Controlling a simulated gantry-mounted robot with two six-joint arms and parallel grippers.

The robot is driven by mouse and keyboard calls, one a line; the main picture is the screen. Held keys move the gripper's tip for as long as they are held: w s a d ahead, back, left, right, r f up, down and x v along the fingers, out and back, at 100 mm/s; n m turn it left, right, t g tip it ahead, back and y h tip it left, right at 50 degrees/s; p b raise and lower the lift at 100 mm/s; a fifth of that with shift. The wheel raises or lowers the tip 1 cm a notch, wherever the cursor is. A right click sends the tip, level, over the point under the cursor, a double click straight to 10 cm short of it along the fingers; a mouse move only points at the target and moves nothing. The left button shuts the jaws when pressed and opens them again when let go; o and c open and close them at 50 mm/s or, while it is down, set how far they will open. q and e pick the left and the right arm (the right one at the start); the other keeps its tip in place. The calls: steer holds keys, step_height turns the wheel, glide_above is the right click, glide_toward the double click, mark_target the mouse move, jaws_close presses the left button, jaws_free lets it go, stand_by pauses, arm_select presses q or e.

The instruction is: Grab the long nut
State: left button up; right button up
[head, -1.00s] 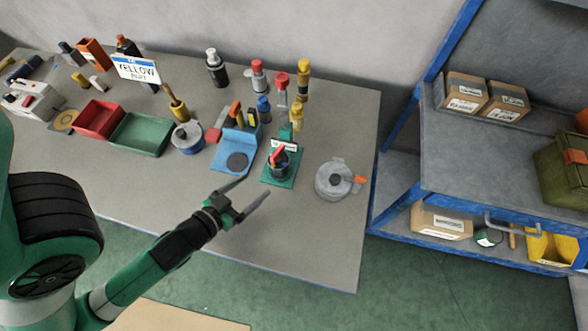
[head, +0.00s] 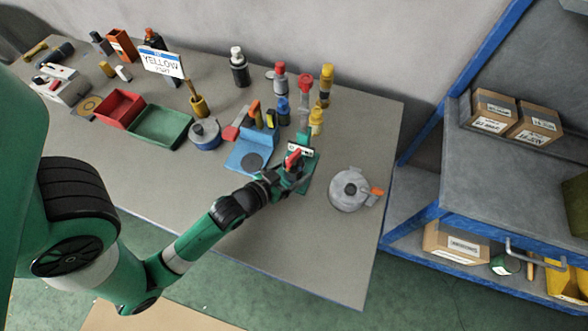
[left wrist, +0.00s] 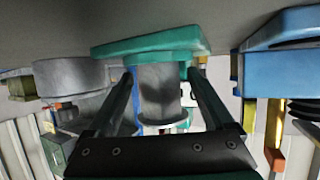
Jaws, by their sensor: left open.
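My left gripper (head: 291,174) is at the small green stand (head: 313,166) near the table's right end. In the left wrist view, its two open fingers (left wrist: 163,80) reach either side of a smooth grey cylinder (left wrist: 158,98) at the stand's green base (left wrist: 150,44). I cannot see a clear gap or contact at the fingers. A red-topped item (head: 293,158) shows at the stand, partly covered by the gripper. I cannot tell which piece is the long nut. My right gripper is not in view.
A round grey pot-like part (head: 349,191) stands right of the stand. A blue holder (head: 248,152) stands to its left, with several bottles behind. Red (head: 120,109) and green (head: 160,127) trays lie farther left. The table's front right is clear.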

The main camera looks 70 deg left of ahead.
arm_select(q)
jaws_close()
stand_by(0.5)
